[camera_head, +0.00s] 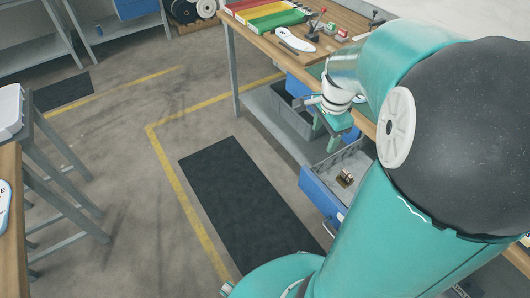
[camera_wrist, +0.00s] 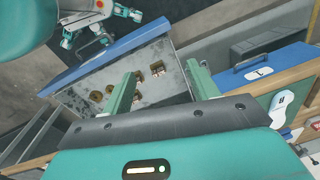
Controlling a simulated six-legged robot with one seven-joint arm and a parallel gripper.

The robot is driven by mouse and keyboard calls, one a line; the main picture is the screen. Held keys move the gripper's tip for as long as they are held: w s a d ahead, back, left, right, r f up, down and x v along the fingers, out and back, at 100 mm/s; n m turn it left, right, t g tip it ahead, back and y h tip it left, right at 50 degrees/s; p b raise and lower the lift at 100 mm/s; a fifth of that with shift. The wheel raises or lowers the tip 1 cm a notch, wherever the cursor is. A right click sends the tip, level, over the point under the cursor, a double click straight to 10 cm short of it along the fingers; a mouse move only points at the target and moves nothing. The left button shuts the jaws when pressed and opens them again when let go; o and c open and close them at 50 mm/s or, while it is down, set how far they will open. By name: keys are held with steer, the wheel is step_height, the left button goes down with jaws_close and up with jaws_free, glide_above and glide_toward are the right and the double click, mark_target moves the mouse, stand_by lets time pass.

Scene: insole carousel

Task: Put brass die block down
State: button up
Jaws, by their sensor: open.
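An open blue-fronted drawer (camera_head: 322,196) juts out under the workbench. Small brass-coloured pieces (camera_head: 346,178) lie inside it; they are too small to tell which is the brass die block. In the wrist view the same drawer's blue front (camera_wrist: 105,58) shows, with several brass pieces (camera_wrist: 158,71) on its grey floor. My gripper (camera_wrist: 161,69) is open, with its two green fingers apart and nothing held between them. The brass pieces appear beyond and between the fingers. In the head view my gripper (camera_head: 326,134) hangs above the drawer, beside the bench edge.
A grey bin (camera_head: 290,118) stands on the shelf below. A dark mat (camera_head: 240,190) lies on clear floor. Another table stands at the left.

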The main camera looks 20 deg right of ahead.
steer(key=s+a+r+n+t, duration=0.1)
steer(key=s+a+r+n, duration=0.1)
steer(key=a+n, duration=0.4)
steer(key=s+a+r+n+t, duration=0.2)
steer(key=s+a+r+n, duration=0.1)
steer(key=a+r+n, duration=0.2)
steer(key=s+a+r+n+t, duration=0.1)
steer(key=s+a+r+n, duration=0.1)
steer(key=a+n, duration=0.5)
steer(key=shift+s+a+r+t, duration=0.3)
steer(key=shift+a+r, duration=0.35)
steer(key=shift+a, duration=0.6)
steer(key=c, duration=0.5)
steer(key=shift+d, duration=0.1)
steer(key=shift+d, duration=0.1)
